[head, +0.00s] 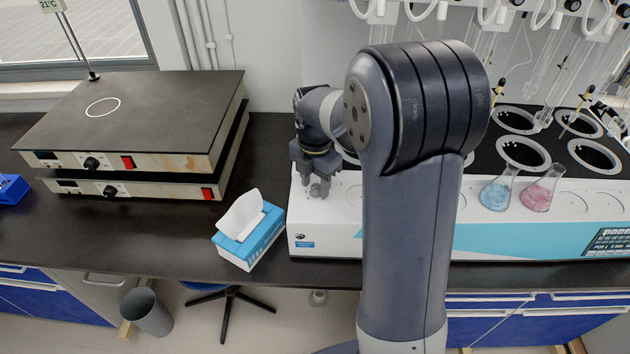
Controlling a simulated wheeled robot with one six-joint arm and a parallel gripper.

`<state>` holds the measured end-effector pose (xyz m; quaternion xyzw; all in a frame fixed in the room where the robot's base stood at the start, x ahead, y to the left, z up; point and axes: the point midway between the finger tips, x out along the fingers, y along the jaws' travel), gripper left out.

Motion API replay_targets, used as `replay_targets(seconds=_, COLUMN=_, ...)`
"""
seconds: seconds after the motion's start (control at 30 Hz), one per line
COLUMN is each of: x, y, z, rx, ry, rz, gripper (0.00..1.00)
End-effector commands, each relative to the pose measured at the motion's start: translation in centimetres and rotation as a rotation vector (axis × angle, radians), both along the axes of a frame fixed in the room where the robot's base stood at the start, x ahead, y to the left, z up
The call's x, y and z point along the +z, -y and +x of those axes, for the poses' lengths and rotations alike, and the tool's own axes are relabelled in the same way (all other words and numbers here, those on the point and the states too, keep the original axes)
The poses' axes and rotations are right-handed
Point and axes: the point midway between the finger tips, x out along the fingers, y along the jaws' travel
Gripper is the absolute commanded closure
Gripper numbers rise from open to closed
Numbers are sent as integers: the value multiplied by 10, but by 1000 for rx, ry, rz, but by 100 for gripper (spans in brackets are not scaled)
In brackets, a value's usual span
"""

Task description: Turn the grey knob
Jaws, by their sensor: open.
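My gripper (319,190) points down at the left end of the white and blue distiller (340,236), over or just in front of its top edge. It is open, and I see nothing between its fingers. I cannot make out a clear grey knob. My arm hides a large part of the distiller's middle, and the gripper covers a small part of its left end.
A blue tissue box (250,243) stands left of the distiller. Two stacked hot plates (130,115) with black knobs (91,163) stand farther left. A blue flask (496,192) and a pink flask (540,192) stand on the distiller at right. Dark bench lies bare between hot plates and tissue box.

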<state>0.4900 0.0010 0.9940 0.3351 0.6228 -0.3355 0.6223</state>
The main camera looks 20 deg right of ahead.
Motion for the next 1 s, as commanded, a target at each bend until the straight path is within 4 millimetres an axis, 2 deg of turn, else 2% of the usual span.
replay_targets(seconds=0.27, x=-2, y=0, z=0, rx=0, ry=1, rz=1, gripper=57)
replay_targets(seconds=0.8, x=-2, y=0, z=0, rx=0, ry=1, rz=1, gripper=100)
replay_targets(seconds=1.0, x=-1, y=0, z=0, rx=-10, ry=1, rz=1, gripper=100)
